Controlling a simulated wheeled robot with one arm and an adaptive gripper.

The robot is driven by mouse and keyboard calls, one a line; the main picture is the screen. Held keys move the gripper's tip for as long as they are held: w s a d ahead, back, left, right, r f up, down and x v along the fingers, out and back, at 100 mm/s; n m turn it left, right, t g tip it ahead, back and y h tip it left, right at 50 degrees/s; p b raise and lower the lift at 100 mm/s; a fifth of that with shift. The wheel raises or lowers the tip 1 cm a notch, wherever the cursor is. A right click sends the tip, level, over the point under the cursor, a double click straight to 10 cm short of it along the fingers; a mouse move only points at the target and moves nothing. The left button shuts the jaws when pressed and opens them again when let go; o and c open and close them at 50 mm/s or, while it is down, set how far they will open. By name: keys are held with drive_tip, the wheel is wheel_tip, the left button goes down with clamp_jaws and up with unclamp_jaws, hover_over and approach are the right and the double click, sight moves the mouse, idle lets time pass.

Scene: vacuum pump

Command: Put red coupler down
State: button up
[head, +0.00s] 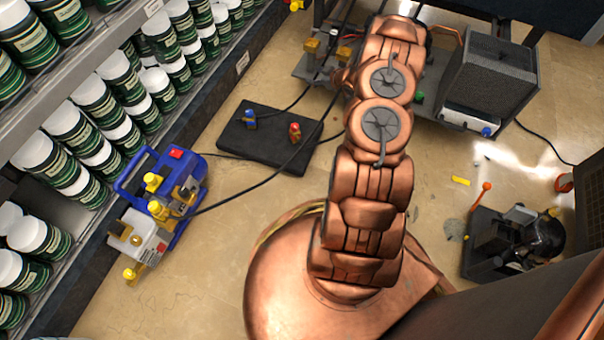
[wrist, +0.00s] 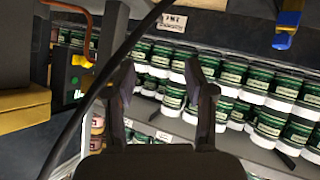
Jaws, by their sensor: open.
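The red coupler (head: 295,130) stands on the dark mat (head: 262,151) on the floor in the head view, near the mat's right side. A blue coupler (head: 250,119) stands on the same mat, to its left. A black hose runs from each coupler's area. My gripper (wrist: 163,80) shows in the wrist view with its two fingers spread apart and nothing between them. In the head view my arm reaches up the picture and hides the gripper. I cannot make out the red coupler in the wrist view.
A blue-framed pump (head: 165,180) with yellow knobs stands left of the mat. Shelves of green and white cans (head: 98,95) line the left side. A grey machine (head: 485,75) stands at upper right. Black equipment (head: 510,240) sits lower right. A hose (wrist: 100,85) crosses the wrist view.

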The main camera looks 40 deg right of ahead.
wheel_tip(320, 180, up, 10)
drive_tip(key=w+a+m+g+h, duration=0.1)
drive_tip(key=w+a+g+h, duration=0.1)
drive_tip(key=g+h, duration=0.1)
drive_tip(key=s+a+r+m+g+h, duration=0.15)
drive_tip(key=s+a+r+g, duration=0.25)
drive_tip(key=s+a+r, duration=0.55)
drive_tip(key=s+a+r+g+y, duration=0.1)
drive_tip(key=s+a+r, duration=0.3)
drive_tip(key=s+a, duration=0.5)
drive_tip(key=s+a+r+m+g+y, duration=0.1)
drive_tip(key=s+a+r+g, duration=0.3)
drive_tip(key=s+a, duration=0.5)
drive_tip(key=s+a+r+m+g+y, duration=0.1)
drive_tip(key=s+a+r+g, duration=0.2)
drive_tip(key=s+a, duration=0.6)
drive_tip(key=s+r, duration=0.1)
drive_tip(key=s, duration=0.9)
drive_tip(key=shift+a+r, duration=0.25)
drive_tip(key=shift+a, duration=0.1)
drive_tip(key=shift+s+y, duration=0.1)
drive_tip(key=shift+y, duration=0.15)
drive_tip(key=r+p, duration=0.1)
drive_tip(key=s+r+p, duration=0.1)
drive_tip(key=r+p, duration=0.1)
drive_tip(key=shift+s+r+g, duration=0.1)
drive_tip(key=shift+s+g, duration=0.1)
drive_tip(key=shift+g, duration=0.1)
